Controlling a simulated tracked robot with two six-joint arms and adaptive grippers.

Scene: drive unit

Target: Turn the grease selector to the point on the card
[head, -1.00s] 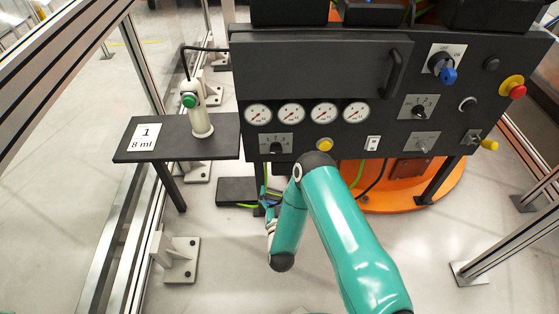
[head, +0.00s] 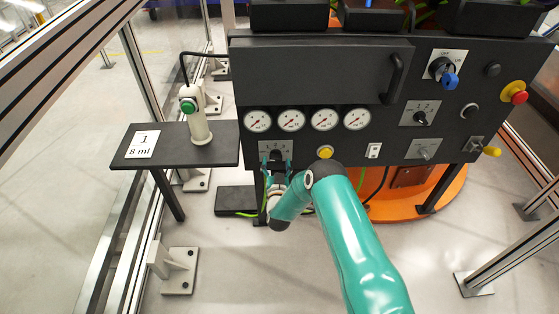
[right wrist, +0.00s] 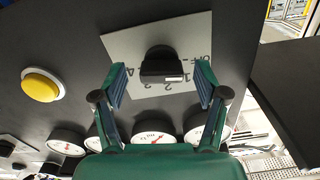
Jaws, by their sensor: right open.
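The grease selector (head: 276,155) is a black knob on a pale plate at the lower left of the panel. In the right wrist view the knob (right wrist: 160,62) has a white mark, and its plate shows OFF and numbers, partly hidden. I cannot tell for sure which number the mark faces. My right gripper (head: 277,167) is open at the selector. In the right wrist view its fingers (right wrist: 160,84) stand apart, one to each side of the knob, not visibly touching it. The card (head: 143,144) reads "1" and "8 ml". My left gripper is not in view.
Several round gauges (head: 291,120) sit in a row above the selector. A yellow button (head: 325,152) is to its right. A grease dispenser with a green button (head: 187,105) stands on the dark side shelf (head: 215,145). Other knobs (head: 420,117) are farther right.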

